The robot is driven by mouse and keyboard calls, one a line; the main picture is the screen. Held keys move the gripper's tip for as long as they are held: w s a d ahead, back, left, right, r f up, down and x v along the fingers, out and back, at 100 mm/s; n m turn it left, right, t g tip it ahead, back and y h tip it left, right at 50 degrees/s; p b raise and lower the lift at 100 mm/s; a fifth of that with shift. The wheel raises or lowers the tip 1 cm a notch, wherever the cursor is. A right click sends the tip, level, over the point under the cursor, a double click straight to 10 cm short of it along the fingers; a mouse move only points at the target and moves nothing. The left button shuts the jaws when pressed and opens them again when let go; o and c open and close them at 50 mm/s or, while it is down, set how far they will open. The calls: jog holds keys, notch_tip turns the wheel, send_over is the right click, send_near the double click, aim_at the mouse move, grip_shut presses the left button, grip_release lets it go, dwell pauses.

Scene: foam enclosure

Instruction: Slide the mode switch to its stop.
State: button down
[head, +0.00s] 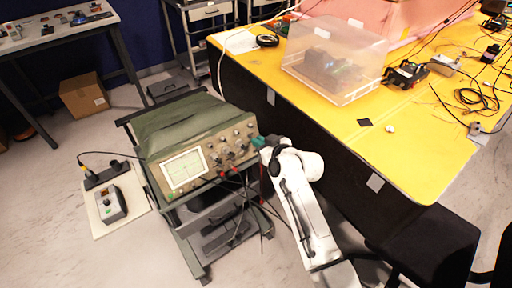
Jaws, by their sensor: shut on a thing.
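The oscilloscope (189,167) sits on a cart, with its lit screen at the left of the front panel and knobs to the right. My gripper (259,142), with teal fingers, is at the right end of this panel. It is shut on a small part there, which I take to be the mode switch. The fingers hide the switch, so its position along its travel cannot be seen. My white arm reaches up to the panel from the lower right.
Dark cables (241,187) hang from the panel below my gripper. The yellow table (412,133) with a clear plastic box (333,62) stands close on the right. A grey control box (110,204) lies on a board at left.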

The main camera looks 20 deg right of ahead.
jog(key=shift+d, duration=0.15)
jog(key=c, duration=1.5)
grip_release()
jog(key=shift+d, duration=0.15)
jog(key=v, duration=1)
jog(key=shift+s+r, duration=0.1)
jog(key=shift+s, duration=0.25)
jog(key=s+f+g+h, duration=0.1)
jog(key=s+f+g, duration=0.55)
jog(key=s, duration=0.75)
jog(key=s+d+f+m+g+h, duration=0.1)
jog(key=s, duration=0.6)
jog(key=s+d+f+m+g, duration=0.1)
jog(key=s+g, duration=0.1)
jog(key=s, duration=0.5)
jog(key=s+d+f+m+g+h, duration=0.1)
jog(key=s+f+g, duration=0.1)
jog(key=s, duration=0.6)
jog(key=shift+s+f+g+h, duration=0.1)
jog(key=shift+g+h, duration=0.15)
jog(key=shift+h, duration=0.05)
